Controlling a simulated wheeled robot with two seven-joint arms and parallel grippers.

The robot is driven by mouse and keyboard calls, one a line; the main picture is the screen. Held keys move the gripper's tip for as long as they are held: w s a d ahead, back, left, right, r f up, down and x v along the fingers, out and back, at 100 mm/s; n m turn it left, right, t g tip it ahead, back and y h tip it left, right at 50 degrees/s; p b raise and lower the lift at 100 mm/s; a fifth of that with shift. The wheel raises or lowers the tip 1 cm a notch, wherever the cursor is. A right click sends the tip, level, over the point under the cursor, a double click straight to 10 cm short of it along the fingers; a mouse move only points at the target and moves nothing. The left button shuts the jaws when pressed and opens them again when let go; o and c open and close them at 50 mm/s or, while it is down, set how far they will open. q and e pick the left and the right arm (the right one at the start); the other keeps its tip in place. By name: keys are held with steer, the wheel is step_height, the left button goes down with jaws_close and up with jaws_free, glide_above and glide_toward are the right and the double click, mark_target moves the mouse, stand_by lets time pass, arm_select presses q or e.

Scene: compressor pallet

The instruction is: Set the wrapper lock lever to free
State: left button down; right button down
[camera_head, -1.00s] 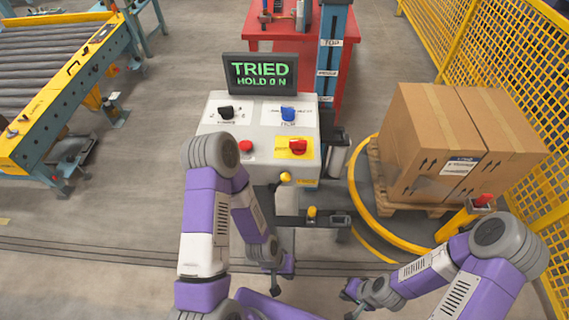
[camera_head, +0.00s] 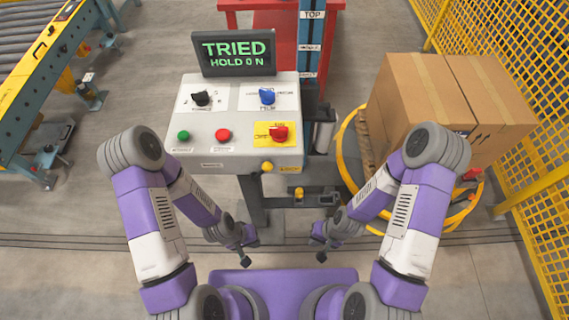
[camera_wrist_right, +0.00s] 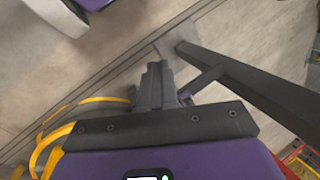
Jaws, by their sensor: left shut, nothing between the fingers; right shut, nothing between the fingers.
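A control panel (camera_head: 240,152) stands ahead of me, with a red switch (camera_head: 279,132) on a yellow plate at its right. Below the panel, a yellow-tipped part (camera_head: 299,192) sits on a dark bracket. A red part (camera_head: 471,174) shows by the yellow ring at the right, mostly hidden behind my right arm. I cannot tell which is the wrapper lock lever. My left gripper (camera_head: 246,259) and right gripper (camera_head: 320,255) are both shut and empty, low in front of the panel stand, touching nothing. The right fingers (camera_wrist_right: 156,82) also show in the right wrist view.
Cardboard boxes (camera_head: 428,92) stand at the right inside the yellow ring (camera_head: 347,165), near a yellow mesh fence (camera_head: 537,155). A roller conveyor (camera_head: 36,70) is at the far left. The floor left of the panel is clear.

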steer(key=w+d+r+m+y+p, duration=0.1)
steer(key=r+m, duration=0.4)
steer(key=r, duration=0.5)
steer(key=w+d+r+m+t+y+p, duration=0.1)
steer(key=w+r+m+y+p, duration=0.3)
steer(key=r, duration=0.7)
steer(key=w+d+r+m+y+p, duration=0.1)
steer(key=w+r+m, duration=0.4)
steer(key=r, duration=0.5)
steer(key=shift+r+m+t+y+p, duration=0.3)
steer(key=shift+r+m+y+p, duration=0.1)
steer(key=shift+m+y+p, duration=0.65)
steer(key=shift+a, duration=0.1)
steer(key=b, duration=0.3)
glide_toward(261, 172)
steer(key=shift+w+a+f, duration=0.15)
steer(key=shift+a+f, duration=0.1)
steer(key=shift+f, duration=0.25)
steer(key=shift+w+a+f, duration=0.1)
steer(key=shift+a+f, duration=0.2)
steer(key=shift+f, duration=0.2)
steer(key=shift+w+a+r, duration=0.1)
steer(key=shift+a+r, duration=0.1)
steer(key=shift+a, duration=0.35)
